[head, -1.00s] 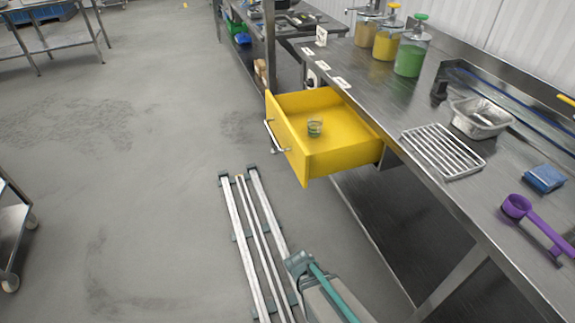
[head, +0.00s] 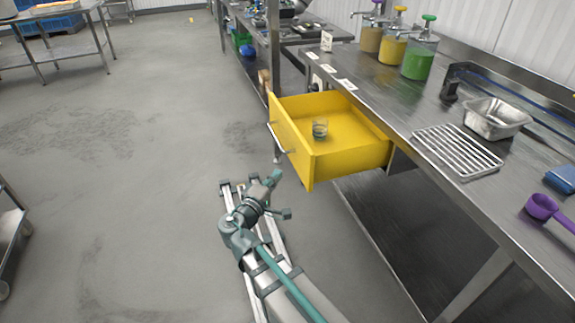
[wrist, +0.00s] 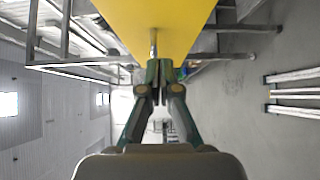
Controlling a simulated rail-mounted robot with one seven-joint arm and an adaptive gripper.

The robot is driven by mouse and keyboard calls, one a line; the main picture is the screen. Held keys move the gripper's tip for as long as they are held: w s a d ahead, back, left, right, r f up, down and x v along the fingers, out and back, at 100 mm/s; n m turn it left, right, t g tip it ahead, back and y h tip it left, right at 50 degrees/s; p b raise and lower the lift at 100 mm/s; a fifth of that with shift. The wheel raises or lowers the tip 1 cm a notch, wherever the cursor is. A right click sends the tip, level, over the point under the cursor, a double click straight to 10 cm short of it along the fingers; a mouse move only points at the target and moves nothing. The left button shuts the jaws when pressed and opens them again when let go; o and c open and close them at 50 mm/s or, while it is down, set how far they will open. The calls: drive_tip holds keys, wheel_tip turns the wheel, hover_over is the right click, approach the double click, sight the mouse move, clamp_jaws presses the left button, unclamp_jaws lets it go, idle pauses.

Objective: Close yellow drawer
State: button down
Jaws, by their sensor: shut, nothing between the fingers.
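In the head view my gripper (head: 276,176) is low on the floor side of the drawer front, below the handle in the picture. In the wrist view my gripper (wrist: 159,66) is shut and empty. Its fingertips point toward the yellow drawer front (wrist: 175,25) and appear close to the handle (wrist: 153,42). I cannot tell whether they touch it.
The steel counter (head: 400,118) carries a wire rack (head: 457,150), a metal pan (head: 492,117), a purple scoop (head: 543,207) and pump jars (head: 419,62). Floor rails (head: 228,190) lie beneath my arm. Open floor (head: 130,200) extends to the left.

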sight(295, 153)
drive_tip(key=x, duration=0.9)
drive_tip(key=shift+w, duration=0.4)
drive_tip(key=shift+d, duration=0.1)
drive_tip(key=shift+d, duration=0.1)
